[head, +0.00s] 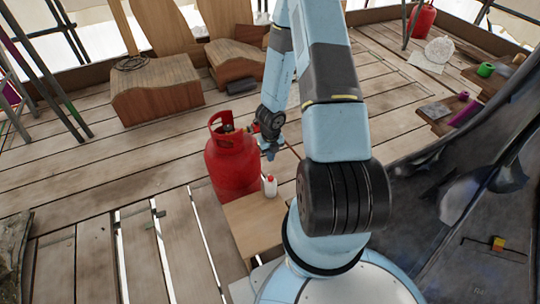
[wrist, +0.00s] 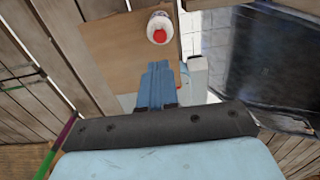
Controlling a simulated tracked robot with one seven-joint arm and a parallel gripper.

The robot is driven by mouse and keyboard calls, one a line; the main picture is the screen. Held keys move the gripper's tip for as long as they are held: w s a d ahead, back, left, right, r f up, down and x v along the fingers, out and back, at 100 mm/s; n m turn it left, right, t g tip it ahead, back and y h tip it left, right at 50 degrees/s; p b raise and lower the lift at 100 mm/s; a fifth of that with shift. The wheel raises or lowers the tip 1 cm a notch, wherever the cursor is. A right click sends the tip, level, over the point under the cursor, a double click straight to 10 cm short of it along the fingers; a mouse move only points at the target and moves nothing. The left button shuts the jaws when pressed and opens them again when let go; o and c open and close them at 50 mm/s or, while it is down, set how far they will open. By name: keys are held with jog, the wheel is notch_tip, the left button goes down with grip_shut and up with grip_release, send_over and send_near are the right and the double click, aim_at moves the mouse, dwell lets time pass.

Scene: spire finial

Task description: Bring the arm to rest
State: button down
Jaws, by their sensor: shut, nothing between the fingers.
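My gripper (head: 270,152) hangs at the end of my bent arm, just right of the red gas cylinder's upper part in the head view. In the wrist view the blue fingers of my gripper (wrist: 160,68) are together, with nothing held between them. A small white bottle with a red cap (head: 269,186) stands on a wooden board (head: 250,234) below the gripper. The bottle (wrist: 160,28) also shows beyond the fingertips in the wrist view, apart from them.
The red gas cylinder (head: 231,167) stands close beside my gripper. A large dark curved surface (head: 440,215) fills the right side. Wooden blocks (head: 158,90) stand at the back left. The plank floor has open gaps at front left. Clear planks (head: 90,160) lie left of the cylinder.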

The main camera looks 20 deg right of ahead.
jog(key=w+a+r+n+t+y, duration=0.1)
jog(key=w+a+r+n, duration=0.1)
jog(key=r+n, duration=0.65)
jog(key=w+a+r+n+t, duration=0.1)
jog(key=a+r+n+t, duration=0.15)
jog(key=r, duration=1.15)
jog(key=w+a+r+n+t+y, duration=0.1)
jog(key=w+a+r+n, duration=0.1)
jog(key=r+n, duration=0.65)
jog(key=s+a+r+n, duration=0.1)
jog(key=s+r+n, duration=0.25)
jog(key=r, duration=0.45)
jog(key=s+a+r+n, duration=0.25)
jog(key=s+r, duration=0.25)
jog(key=r, duration=0.3)
jog(key=s+d+r+n+h, duration=0.1)
jog(key=s+r+n, duration=0.4)
jog(key=s, duration=0.3)
jog(key=s+d+r+n+t+h, duration=0.1)
jog(key=s+r+n, duration=0.3)
jog(key=s, duration=0.4)
jog(key=shift+s+d+r+n, duration=0.3)
jog(key=shift+r+n, duration=0.1)
jog(key=shift+n, duration=0.35)
dwell(1.0)
